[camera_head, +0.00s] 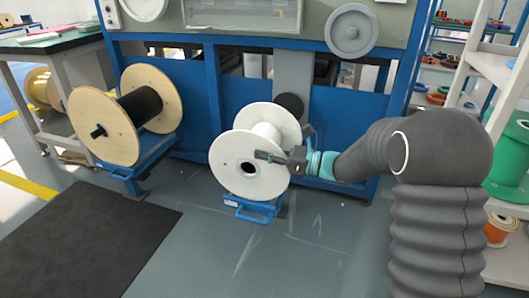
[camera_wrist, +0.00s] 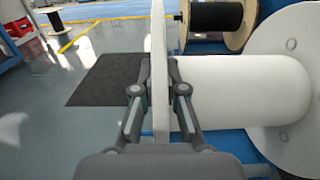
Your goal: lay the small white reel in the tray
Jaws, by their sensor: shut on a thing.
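The white reel (camera_head: 247,165) stands with its axis level in front of the blue machine, with a bare white core between its two round flanges. My gripper (camera_head: 284,156) reaches in from the right and is shut on the near flange. In the wrist view the flange (camera_wrist: 160,40) shows edge-on between the fingers of my gripper (camera_wrist: 159,80), and the white core (camera_wrist: 240,90) lies to the right. A low blue tray-like stand (camera_head: 252,209) is directly below the reel. I cannot tell whether the reel rests on it.
A wooden reel with black cable (camera_head: 90,125) sits on another blue stand (camera_head: 128,172) to the left. A dark mat (camera_head: 85,240) lies on the floor at front left. Shelves with reels (camera_head: 510,150) stand at the right. The floor in front is clear.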

